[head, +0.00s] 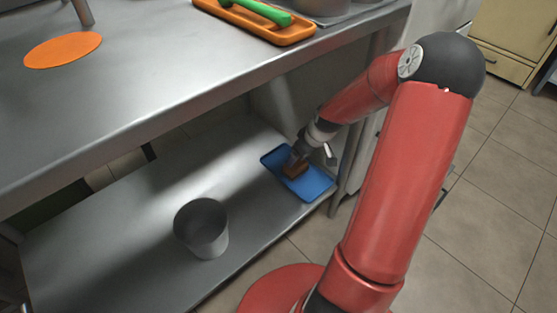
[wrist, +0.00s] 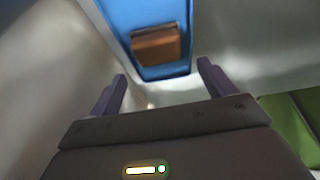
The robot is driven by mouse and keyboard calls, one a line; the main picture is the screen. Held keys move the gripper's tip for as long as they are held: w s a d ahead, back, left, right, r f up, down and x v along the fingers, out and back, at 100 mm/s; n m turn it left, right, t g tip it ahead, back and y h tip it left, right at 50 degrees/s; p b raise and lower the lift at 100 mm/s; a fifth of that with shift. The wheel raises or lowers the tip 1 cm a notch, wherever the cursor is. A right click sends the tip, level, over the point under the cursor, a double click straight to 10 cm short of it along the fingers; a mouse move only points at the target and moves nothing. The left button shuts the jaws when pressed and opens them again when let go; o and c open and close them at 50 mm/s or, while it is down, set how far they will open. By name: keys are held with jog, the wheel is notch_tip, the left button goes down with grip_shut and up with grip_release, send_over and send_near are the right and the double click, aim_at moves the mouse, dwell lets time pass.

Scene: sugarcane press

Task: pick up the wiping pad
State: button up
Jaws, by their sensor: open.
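The wiping pad (head: 294,169) is a small brown-orange block. It lies on a blue tray (head: 316,184) on the lower shelf, under the table top. In the wrist view the pad (wrist: 156,46) sits ahead of my gripper (wrist: 162,82), between the lines of its two fingers, on the blue tray (wrist: 116,14). The fingers are apart, with nothing seen between them. In the head view my gripper (head: 299,153) is right by the pad and partly covers it; I cannot tell whether they touch.
A grey bucket (head: 202,228) stands on the lower shelf (head: 130,225) left of the tray. The table top (head: 150,75) overhangs the shelf. It bears an orange disc (head: 63,49) and an orange tray (head: 284,38) with a green-handled thing (head: 262,11). The shelf's left part is clear.

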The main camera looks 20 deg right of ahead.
aim_at(296, 164)
jog(key=x, duration=0.3)
jog(key=shift+w+b, duration=0.3)
jog(key=shift+b, duration=0.05)
jog(key=b+x, duration=0.2)
jog(key=x, duration=0.4)
jog(key=shift+s+d, duration=0.1)
jog(key=shift+s, duration=0.05)
jog(key=shift+c, duration=0.2)
jog(key=c, duration=0.7)
jog(key=shift+r, duration=0.15)
